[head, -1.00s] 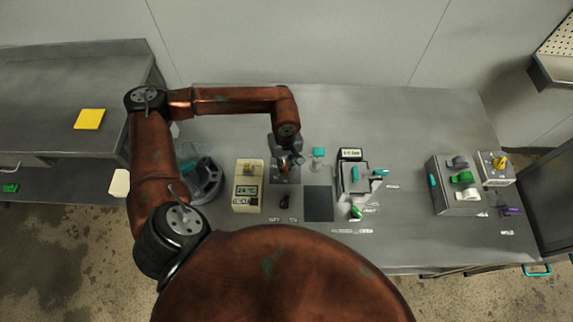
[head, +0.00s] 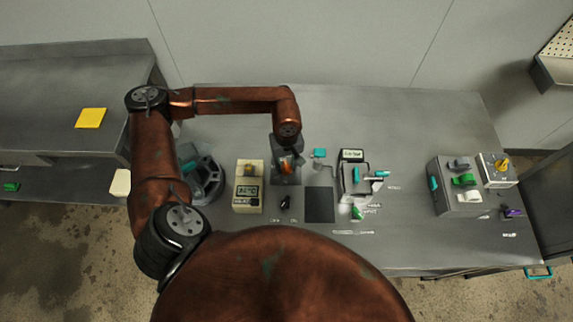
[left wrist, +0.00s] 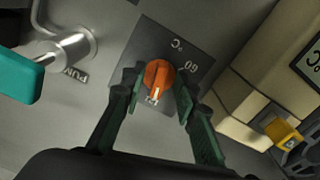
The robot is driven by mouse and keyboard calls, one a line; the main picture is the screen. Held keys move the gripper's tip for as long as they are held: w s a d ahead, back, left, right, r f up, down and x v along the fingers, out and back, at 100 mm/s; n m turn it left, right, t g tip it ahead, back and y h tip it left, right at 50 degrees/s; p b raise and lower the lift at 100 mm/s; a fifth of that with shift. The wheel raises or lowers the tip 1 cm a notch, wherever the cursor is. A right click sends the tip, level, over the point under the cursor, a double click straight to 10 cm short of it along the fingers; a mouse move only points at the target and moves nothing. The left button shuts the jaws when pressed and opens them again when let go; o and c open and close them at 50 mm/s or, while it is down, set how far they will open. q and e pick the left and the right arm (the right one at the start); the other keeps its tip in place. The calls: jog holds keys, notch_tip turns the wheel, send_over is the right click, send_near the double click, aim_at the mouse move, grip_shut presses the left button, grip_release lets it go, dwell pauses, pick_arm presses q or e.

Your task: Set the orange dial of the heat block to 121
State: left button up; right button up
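The orange dial (head: 287,168) sits on a dark plate on the table, just right of the cream heat block (head: 249,172). In the left wrist view the orange dial (left wrist: 158,75) has its white pointer line toward a small printed mark at the plate's near edge, too small to read surely. "60" and "°C" are printed around it. My left gripper (left wrist: 160,88) is over the dial, its fingers apart, one on each side, with narrow gaps to the knob. The left gripper (head: 286,152) also shows above the dial in the head view. My right gripper is not in view.
The heat block's display (head: 247,192) shows a blurred °C reading. A round grey device (head: 205,180) stands left of it. A black knob (head: 285,202) is in front of the dial. A teal-handled device (head: 355,180) stands to the right. A grey switch box (head: 456,190) is farther right.

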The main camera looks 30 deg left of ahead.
aim_at(286, 168)
pick_arm(q)
jog(key=shift+r, duration=0.2)
notch_tip(286, 168, up, 12)
jog(key=shift+f, duration=0.15)
jog(key=shift+f, duration=0.1)
dwell(0.6)
